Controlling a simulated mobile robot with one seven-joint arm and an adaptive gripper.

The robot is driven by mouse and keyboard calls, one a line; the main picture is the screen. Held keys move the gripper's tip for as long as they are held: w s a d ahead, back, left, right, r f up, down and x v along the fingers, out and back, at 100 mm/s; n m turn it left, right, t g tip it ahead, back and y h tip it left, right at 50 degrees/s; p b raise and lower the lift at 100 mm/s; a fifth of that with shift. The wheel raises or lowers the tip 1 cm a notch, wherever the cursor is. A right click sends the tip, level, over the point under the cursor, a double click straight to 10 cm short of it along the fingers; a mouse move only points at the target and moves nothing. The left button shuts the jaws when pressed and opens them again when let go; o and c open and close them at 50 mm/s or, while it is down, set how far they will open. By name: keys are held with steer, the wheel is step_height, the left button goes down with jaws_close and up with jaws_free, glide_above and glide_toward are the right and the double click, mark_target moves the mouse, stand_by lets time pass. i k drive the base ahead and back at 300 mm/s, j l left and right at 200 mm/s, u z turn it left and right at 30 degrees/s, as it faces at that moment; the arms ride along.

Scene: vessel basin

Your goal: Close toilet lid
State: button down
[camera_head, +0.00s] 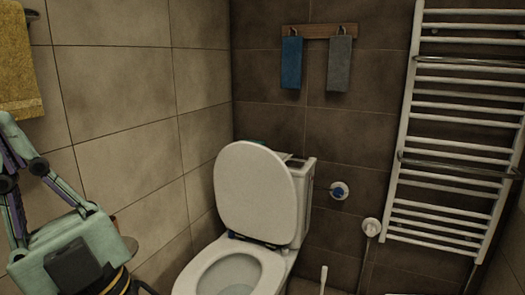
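The toilet lid (255,195) is a white oval panel in the middle of the head view. It stands raised, nearly upright, in front of the cistern (302,185). The white toilet bowl (200,272) is uncovered below it, cut off by the bottom edge of the view. Dark hinge parts show at the lid's lower edge. My gripper (62,240), mint green with dark linkages, is at the lower left, in front of the tiled wall and apart from the lid.
A white towel radiator (450,135) is on the right wall. A blue towel (291,62) and a grey towel (339,63) hang from a wooden rack (318,32). A yellow towel (15,60) hangs at upper left. A white brush handle (323,280) stands right of the bowl.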

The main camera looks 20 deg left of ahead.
mark_target(256, 198)
steer(key=i+u, duration=0.1)
steer(key=i, duration=1.55)
